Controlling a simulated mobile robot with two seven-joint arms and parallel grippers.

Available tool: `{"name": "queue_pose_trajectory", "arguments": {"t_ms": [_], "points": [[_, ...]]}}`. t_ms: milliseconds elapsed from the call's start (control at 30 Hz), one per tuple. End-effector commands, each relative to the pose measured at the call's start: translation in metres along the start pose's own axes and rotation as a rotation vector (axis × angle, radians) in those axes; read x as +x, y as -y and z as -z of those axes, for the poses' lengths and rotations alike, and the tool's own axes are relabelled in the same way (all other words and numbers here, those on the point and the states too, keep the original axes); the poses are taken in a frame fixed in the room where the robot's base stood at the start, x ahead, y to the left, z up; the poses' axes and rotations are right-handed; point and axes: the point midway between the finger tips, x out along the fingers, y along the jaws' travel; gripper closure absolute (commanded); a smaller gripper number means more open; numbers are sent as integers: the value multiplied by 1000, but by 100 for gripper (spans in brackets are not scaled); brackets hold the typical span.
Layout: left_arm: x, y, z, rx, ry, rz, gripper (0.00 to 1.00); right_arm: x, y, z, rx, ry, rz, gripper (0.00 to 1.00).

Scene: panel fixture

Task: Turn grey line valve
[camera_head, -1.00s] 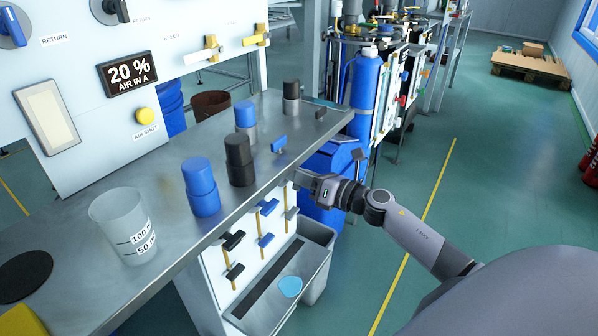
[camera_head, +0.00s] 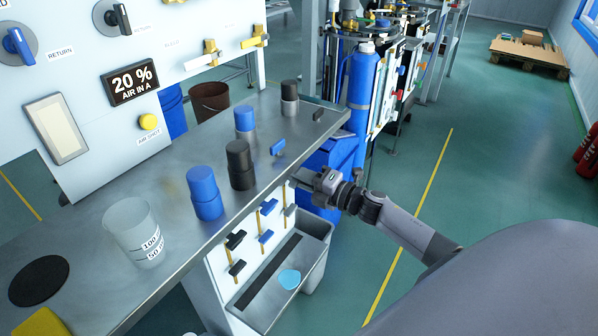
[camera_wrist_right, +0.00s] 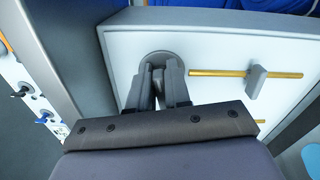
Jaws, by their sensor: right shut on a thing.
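The grey line is the brass pipe nearest the far edge of the white panel under the bench. A small grey handle (camera_head: 289,210) sits on it, also seen in the right wrist view (camera_wrist_right: 257,82). A round grey base (camera_wrist_right: 164,58) is fixed to the panel at the pipe's end. My right gripper (camera_head: 299,182) is at the top of this line, just below the bench edge. In the right wrist view its fingers (camera_wrist_right: 160,88) are shut on a grey knob in front of the round base; they hide most of it. My left gripper is not in view.
Black handles (camera_head: 236,240) and blue handles (camera_head: 266,236) sit on neighbouring pipes. A grey trough (camera_head: 268,290) with a light blue disc lies below. The steel bench top (camera_head: 170,215) above carries a beaker and several blue and black cylinders. A blue bin (camera_head: 335,165) stands behind my gripper.

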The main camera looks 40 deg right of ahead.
Motion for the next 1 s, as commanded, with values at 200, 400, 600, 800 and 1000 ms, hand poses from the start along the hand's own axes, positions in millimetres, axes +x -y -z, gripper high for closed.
{"name": "queue_pose_trajectory", "arguments": {"t_ms": [200, 400, 600, 800, 1000], "points": [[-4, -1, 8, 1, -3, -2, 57, 0, 1, -1, 125, 1, 1, 100], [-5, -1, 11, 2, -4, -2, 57, 0, 2, 0, 190, 1, 1, 100], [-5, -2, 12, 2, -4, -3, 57, 0, 3, 0, 215, 1, 1, 100], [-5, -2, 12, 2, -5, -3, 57, 0, 3, 0, 219, 1, 1, 100], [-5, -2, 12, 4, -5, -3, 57, 0, 3, 0, 219, 1, 1, 72]]}}
